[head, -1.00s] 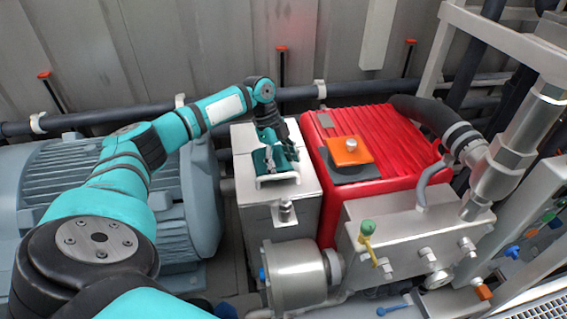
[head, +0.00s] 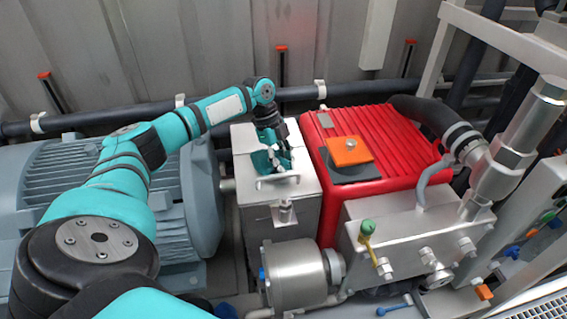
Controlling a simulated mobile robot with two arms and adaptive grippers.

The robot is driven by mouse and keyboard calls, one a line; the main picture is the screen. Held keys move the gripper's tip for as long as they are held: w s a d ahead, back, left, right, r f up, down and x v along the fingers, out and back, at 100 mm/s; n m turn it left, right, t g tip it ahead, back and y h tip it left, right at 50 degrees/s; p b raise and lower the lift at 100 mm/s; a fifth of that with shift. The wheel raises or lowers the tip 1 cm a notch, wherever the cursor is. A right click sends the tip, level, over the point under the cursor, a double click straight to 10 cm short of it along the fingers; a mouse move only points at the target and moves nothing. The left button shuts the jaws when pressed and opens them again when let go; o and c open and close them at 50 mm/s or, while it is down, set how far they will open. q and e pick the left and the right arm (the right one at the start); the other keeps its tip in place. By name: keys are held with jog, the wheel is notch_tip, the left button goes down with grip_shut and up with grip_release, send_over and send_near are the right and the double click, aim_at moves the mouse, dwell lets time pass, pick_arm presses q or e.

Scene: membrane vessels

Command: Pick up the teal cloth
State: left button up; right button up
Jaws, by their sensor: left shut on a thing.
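The teal cloth (head: 262,161) is on top of the silver metal box, behind the box's handle. It looks bunched up, and part of it is hidden by the fingers. My left gripper (head: 275,158) points down over the box top and is shut on the cloth. Whether the cloth is clear of the box top I cannot tell. My right gripper is not in view.
The silver box (head: 300,188) has a pale handle (head: 277,180) on top, just in front of the cloth. A red ribbed housing (head: 395,150) stands close on its right, with an orange plate (head: 349,152). A grey motor (head: 185,215) stands left; pipes run behind.

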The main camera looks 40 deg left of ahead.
pick_arm(q)
jog(key=shift+r, duration=0.1)
grip_shut()
notch_tip(320, 180, up, 12)
jog(key=p, duration=1.1)
